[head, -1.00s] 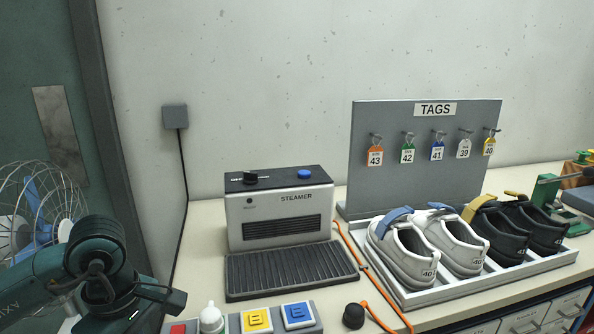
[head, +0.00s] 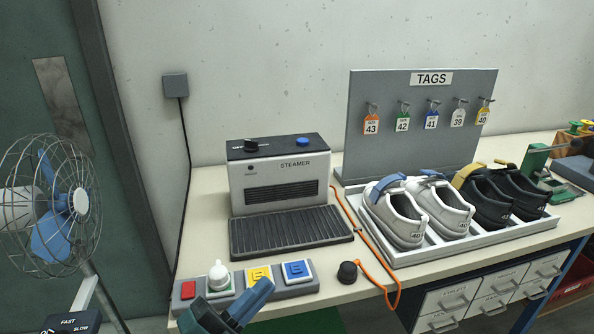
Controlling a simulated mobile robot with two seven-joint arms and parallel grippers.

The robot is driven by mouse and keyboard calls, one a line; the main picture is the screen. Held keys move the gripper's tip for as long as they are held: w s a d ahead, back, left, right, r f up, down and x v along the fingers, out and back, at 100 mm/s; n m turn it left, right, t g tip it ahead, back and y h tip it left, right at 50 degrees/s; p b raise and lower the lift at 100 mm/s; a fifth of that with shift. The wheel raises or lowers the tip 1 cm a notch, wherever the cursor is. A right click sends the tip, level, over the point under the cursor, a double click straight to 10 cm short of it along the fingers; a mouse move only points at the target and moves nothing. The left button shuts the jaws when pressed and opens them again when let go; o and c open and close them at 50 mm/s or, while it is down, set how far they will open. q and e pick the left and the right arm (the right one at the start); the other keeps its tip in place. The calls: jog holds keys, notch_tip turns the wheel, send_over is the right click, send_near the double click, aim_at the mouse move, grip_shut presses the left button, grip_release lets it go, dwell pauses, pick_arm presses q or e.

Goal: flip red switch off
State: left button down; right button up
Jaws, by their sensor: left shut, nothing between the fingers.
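A small red square (head: 188,290) sits at the left end of a grey panel (head: 322,287) on the bench's front edge. It is the only red piece I see on this panel; whether it is the switch, and its position, I cannot tell. My left gripper (head: 262,287) is in the head view at the bottom, shut and empty. Its fingers are in front of the panel, right of the red square and apart from it in the picture. They hide part of the panel's front. My right gripper is not in view.
The panel also bears a white bottle-like piece (head: 218,275), a yellow square (head: 259,275) and a blue square (head: 297,270). Behind stands a steamer (head: 282,185). A fan (head: 60,215) stands left.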

pick_arm(q)
jog(key=s+a+f+n+g+y, duration=0.1)
jog(key=s+a+f+n+y, duration=0.1)
jog(key=f+n, duration=0.4)
jog(key=s+a+f+n+g+y, duration=0.2)
jog(key=f+n+y, duration=0.4)
jog(key=f, duration=0.3)
jog(key=s+a+f+n+g+y+p, duration=0.1)
jog(key=s+a+f+n+g+y, duration=0.1)
jog(key=s+a+f+n+y, duration=0.2)
notch_tip(320, 180, down, 5)
jog(key=s+n, duration=0.1)
jog(key=n, duration=0.2)
jog(key=shift+s+a+r+y, duration=0.15)
jog(key=shift+s+r+y, duration=0.05)
jog(key=shift+s+y, duration=0.15)
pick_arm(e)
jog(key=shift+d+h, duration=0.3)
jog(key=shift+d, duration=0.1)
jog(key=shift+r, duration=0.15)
